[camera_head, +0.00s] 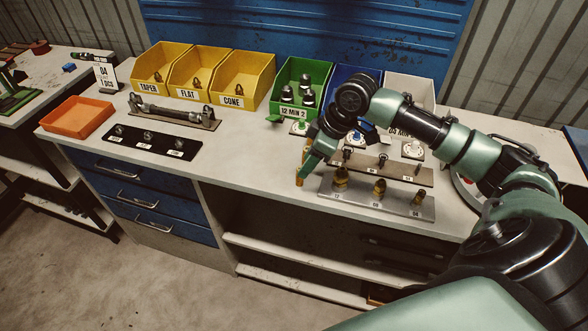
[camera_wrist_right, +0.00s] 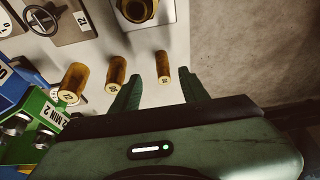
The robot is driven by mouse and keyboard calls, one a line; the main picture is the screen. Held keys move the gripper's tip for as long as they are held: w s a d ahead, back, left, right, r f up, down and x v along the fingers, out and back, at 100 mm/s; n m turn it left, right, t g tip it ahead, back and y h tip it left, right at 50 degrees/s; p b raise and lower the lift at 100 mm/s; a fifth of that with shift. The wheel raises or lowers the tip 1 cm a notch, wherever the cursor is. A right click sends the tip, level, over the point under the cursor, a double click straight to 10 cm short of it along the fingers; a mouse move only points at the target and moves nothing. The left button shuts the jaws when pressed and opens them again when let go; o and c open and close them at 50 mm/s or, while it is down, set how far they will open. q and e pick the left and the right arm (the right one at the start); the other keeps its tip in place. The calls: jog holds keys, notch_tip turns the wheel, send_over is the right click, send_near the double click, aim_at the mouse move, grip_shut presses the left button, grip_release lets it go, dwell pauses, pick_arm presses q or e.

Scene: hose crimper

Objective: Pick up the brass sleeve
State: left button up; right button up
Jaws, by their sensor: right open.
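Three brass sleeves stand in a row in the right wrist view: a left one (camera_wrist_right: 72,83), a middle one (camera_wrist_right: 115,76) and a right, thinnest one (camera_wrist_right: 163,68). My left gripper is not in view.
A grey plate (camera_head: 327,205) with several brass fittings lies close to the right of the gripper, with a brown rack (camera_head: 398,174) behind it. The green bin (camera_head: 280,90) stands behind. The white tabletop (camera_head: 240,165) is clear to the left, up to a black strip (camera_head: 122,145).

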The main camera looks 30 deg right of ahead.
jog(key=shift+a+f+p, duration=0.3)
jog(key=shift+f+p, duration=0.05)
jog(key=shift+f, duration=0.3)
jog(key=shift+a+f+p, duration=0.25)
jog(key=shift+f+p, duration=0.05)
jog(key=shift+f, duration=0.3)
jog(key=x, duration=0.2)
jog(key=shift+w+f, duration=0.25)
jog(key=shift+w, duration=0.1)
jog(key=shift+f, duration=0.25)
jog(key=c, duration=0.8)
grip_shut()
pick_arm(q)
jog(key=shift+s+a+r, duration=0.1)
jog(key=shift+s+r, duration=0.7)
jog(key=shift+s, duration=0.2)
